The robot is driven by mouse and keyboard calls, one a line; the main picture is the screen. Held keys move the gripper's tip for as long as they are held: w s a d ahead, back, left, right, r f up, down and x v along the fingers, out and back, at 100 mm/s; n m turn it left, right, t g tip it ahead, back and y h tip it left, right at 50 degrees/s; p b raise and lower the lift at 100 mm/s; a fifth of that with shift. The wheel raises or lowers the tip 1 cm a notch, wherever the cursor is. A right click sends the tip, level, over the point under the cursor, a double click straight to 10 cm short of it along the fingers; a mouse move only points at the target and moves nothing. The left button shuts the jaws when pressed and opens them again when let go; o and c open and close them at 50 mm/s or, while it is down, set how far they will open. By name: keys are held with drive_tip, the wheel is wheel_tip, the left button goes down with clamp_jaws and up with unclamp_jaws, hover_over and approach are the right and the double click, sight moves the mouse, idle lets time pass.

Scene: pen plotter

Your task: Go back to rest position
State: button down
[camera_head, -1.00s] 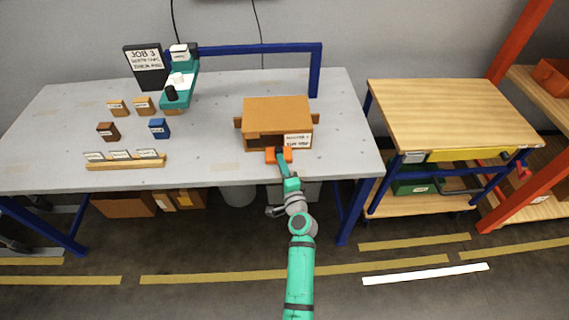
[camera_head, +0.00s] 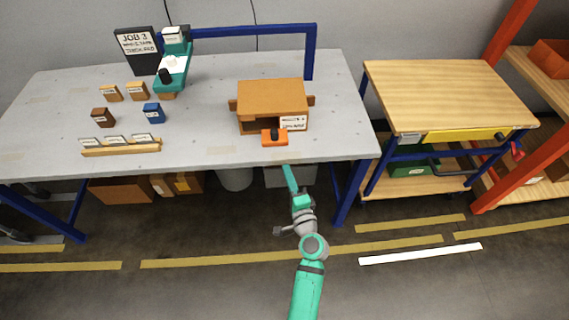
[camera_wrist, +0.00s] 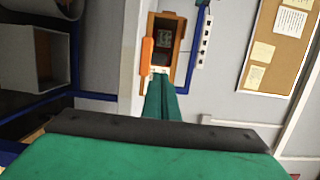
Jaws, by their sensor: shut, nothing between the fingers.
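My gripper (camera_head: 289,176) is in front of the table's front edge, below the orange-brown box (camera_head: 272,95) in the head view. It is shut and empty, apart from everything on the table. In the wrist view my green fingers (camera_wrist: 162,88) are together and point toward the box (camera_wrist: 181,45), whose open front shows a dark inside. An orange block (camera_head: 274,138) stands at the box's open front, near the table edge. It also shows in the wrist view (camera_wrist: 147,62).
The grey table (camera_head: 205,135) holds a teal plotter (camera_head: 172,75), a black "JOB 3" sign (camera_head: 137,50), several small labelled blocks and a wooden card rack (camera_head: 120,148). A wooden-topped cart (camera_head: 448,92) stands to the right, beside an orange shelf rack (camera_head: 525,145). The floor in front is clear.

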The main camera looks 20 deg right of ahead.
drive_tip(key=shift+s, duration=0.45)
drive_tip(key=s+a+f+n+g+h, duration=0.1)
drive_tip(key=s+a+f+n+g, duration=0.25)
drive_tip(key=s, duration=0.55)
drive_tip(key=s+a+f+n+h, duration=0.1)
drive_tip(key=s+a+f+n, duration=0.25)
drive_tip(key=s+a, duration=0.45)
drive_tip(key=s+a+r+n, duration=0.1)
drive_tip(key=s+r+n, duration=0.2)
drive_tip(key=s, duration=0.3)
drive_tip(key=s+a+r+n+y, duration=0.1)
drive_tip(key=s+a+r+n, duration=0.1)
drive_tip(key=s+r+n, duration=0.2)
drive_tip(key=s+a+r+n+y, duration=0.1)
drive_tip(key=s+r+n, duration=0.2)
drive_tip(key=s, duration=0.7)
drive_tip(key=shift+s+a+r+n+t, duration=0.15)
drive_tip(key=shift+a+r+n+t, duration=0.05)
drive_tip(key=shift+r+n+t, duration=0.25)
